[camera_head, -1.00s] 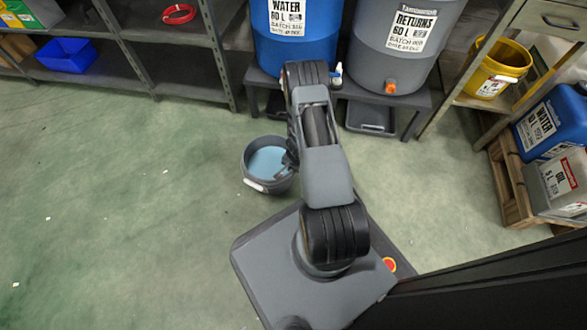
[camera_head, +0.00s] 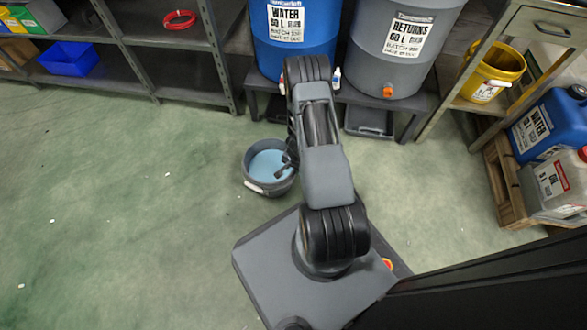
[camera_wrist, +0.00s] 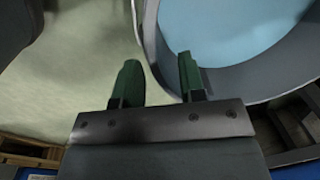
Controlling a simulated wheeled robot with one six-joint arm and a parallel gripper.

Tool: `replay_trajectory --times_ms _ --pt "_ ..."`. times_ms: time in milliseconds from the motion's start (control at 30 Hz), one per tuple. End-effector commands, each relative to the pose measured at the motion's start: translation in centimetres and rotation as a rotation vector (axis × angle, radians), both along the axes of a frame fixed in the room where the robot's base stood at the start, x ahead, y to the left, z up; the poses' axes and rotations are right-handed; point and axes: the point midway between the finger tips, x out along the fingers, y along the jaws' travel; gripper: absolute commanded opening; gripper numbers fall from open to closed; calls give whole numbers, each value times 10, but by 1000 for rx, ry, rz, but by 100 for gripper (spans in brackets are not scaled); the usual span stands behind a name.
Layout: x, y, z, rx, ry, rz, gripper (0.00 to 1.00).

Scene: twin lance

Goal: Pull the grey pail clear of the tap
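The grey pail (camera_head: 247,179), holding pale blue liquid, stands upright on the floor left of my arm, in front of the drum bench. My gripper (camera_head: 284,169) is at the pail's right side. In the wrist view, my gripper (camera_wrist: 158,82) has its two green fingers apart, with a gap between them. The pail's rim (camera_wrist: 150,35) runs down past the right finger, which overlaps the pail; the left finger shows over floor. I cannot tell whether either finger touches the wall. An orange tap (camera_head: 388,92) is on the grey returns drum (camera_head: 385,65). The blue water drum's tap is hidden behind my arm.
The blue water drum (camera_head: 268,55) and grey drum stand on a low bench (camera_head: 410,103). Shelving with a blue bin (camera_head: 68,59) is at back left. A yellow bucket (camera_head: 490,76), jerrycans (camera_head: 546,125) and a pallet (camera_head: 505,185) are at right. The left floor is clear.

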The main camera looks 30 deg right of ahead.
Motion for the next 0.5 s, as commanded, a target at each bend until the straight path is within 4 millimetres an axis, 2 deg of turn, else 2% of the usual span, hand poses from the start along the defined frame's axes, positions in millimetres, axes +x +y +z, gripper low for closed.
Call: replay_trajectory --times_ms 33,200,500 --pt "0 -1 20 -1 -2 0 37" --pt "-4 -2 53 0 -1 0 37" --pt "-8 -4 89 1 0 0 37"
